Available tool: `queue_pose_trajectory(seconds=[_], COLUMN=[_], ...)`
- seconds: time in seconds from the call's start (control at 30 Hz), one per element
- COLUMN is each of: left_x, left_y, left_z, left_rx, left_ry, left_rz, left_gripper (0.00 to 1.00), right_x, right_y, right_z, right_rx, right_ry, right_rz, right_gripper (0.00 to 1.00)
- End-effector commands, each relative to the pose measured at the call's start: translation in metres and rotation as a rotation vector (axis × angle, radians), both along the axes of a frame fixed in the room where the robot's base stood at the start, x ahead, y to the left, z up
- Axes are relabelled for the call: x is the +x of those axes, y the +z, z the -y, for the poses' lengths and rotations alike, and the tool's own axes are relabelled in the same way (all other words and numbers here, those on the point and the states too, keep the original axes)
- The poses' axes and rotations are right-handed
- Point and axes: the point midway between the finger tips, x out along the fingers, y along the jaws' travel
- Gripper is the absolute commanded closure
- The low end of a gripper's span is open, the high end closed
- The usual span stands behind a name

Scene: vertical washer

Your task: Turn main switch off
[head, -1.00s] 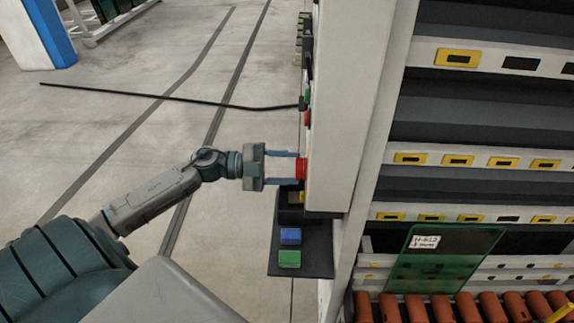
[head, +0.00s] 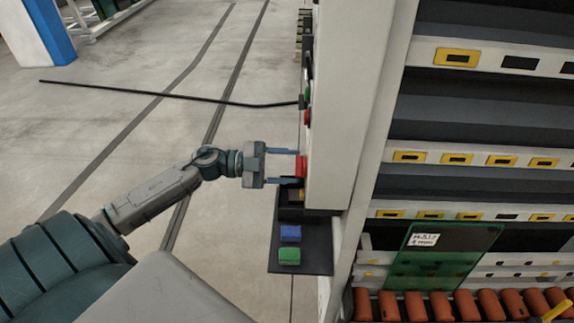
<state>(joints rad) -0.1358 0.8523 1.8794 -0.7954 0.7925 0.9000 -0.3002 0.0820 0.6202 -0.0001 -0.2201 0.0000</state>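A red switch (head: 302,166), which I take to be the main switch, sticks out from the left side of the pale machine column. In the head view my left gripper (head: 296,166) points right at it. Its two blue-grey fingers lie one above and one below the red switch, with the tips at its level. The fingers are apart and look open around it; small gaps seem to show, but contact is hard to judge. The switch's markings and its turned position cannot be read. My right gripper is not in view.
A dark panel with a blue button (head: 290,233) and a green button (head: 289,257) sits below the gripper. The machine column (head: 347,100) blocks the right. A green glass sheet (head: 440,262) stands above orange rollers (head: 465,306). Open floor lies left.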

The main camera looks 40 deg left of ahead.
Motion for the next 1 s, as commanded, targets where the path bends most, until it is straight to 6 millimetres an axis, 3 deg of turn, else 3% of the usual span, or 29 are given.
queue_pose_trajectory(seconds=[0.1, 0.47, 0.73, 1.0], left_x=[0.000, -0.002, -0.015, -0.035], left_y=[0.000, -0.001, -0.003, 0.000], left_z=[0.000, -0.003, -0.025, -0.057], left_rx=[0.000, 0.002, 0.007, 0.005], left_ry=[0.000, 0.000, -0.001, -0.002], left_rz=[0.000, 0.000, -0.004, -0.009], left_gripper=[0.31, 0.31, 0.31, 0.31], right_x=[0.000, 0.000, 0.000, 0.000], right_y=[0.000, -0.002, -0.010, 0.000], right_z=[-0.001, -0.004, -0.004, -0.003], right_rx=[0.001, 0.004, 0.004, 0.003], right_ry=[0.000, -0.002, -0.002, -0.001], right_rz=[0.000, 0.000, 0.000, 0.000], right_gripper=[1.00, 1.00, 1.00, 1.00])
